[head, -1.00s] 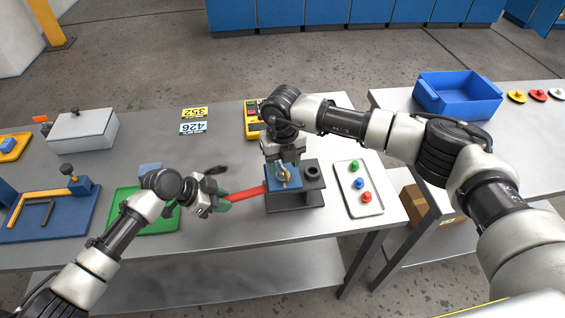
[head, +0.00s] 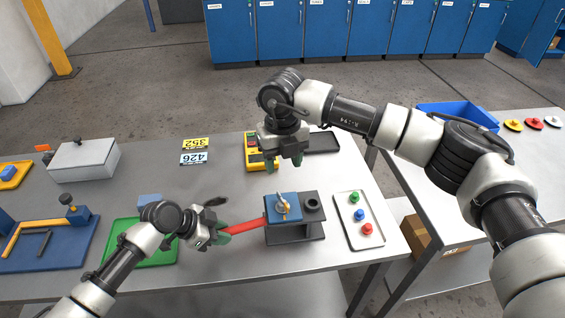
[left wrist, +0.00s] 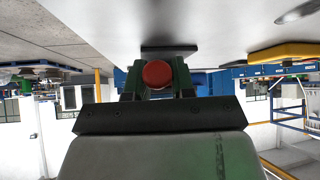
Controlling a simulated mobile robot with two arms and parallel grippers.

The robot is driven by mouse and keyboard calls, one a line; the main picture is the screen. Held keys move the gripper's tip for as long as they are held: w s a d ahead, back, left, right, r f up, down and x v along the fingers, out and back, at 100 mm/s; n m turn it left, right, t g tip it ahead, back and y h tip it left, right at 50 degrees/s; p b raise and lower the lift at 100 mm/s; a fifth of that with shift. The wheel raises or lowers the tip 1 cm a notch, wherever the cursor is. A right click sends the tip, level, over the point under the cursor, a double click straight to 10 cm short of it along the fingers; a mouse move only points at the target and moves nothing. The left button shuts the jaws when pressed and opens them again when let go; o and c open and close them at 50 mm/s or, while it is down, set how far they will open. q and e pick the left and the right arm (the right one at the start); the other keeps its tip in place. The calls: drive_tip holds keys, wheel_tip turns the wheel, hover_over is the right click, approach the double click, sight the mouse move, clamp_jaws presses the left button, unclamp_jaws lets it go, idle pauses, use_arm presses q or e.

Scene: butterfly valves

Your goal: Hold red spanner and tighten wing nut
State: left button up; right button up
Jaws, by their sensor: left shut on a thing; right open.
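The red spanner (head: 246,227) runs from my left gripper to the blue block (head: 276,207) on the dark grey stand (head: 290,233). My left gripper (head: 222,233) is shut on the spanner; its round red end (left wrist: 158,74) shows between the green fingers in the left wrist view. The spanner's far end is hidden at the block. A brass-coloured wing nut (head: 283,208) stands on top of the blue block. My right gripper (head: 284,163) is open and empty, above and behind the wing nut, apart from it.
A white tray (head: 352,240) with green, blue and red knobs lies right of the stand. A yellow device (head: 251,150) and dark tray (head: 323,142) lie behind. A green tray (head: 150,252) is at left. A blue bin (head: 458,112) stands on the right table.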

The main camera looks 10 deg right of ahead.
sight(283, 200)
drive_tip(key=shift+n, duration=0.7)
wheel_tip(283, 200, down, 13)
drive_tip(key=shift+s+r, duration=0.1)
drive_tip(key=shift+r, duration=0.05)
drive_tip(key=shift+c, duration=0.4)
drive_tip(key=c, duration=0.8)
drive_tip(key=shift+m, duration=1.9)
drive_tip(key=shift+c, duration=0.3)
drive_tip(key=o, duration=0.9)
drive_tip(key=shift+o, duration=0.2)
wheel_tip(283, 200, up, 12)
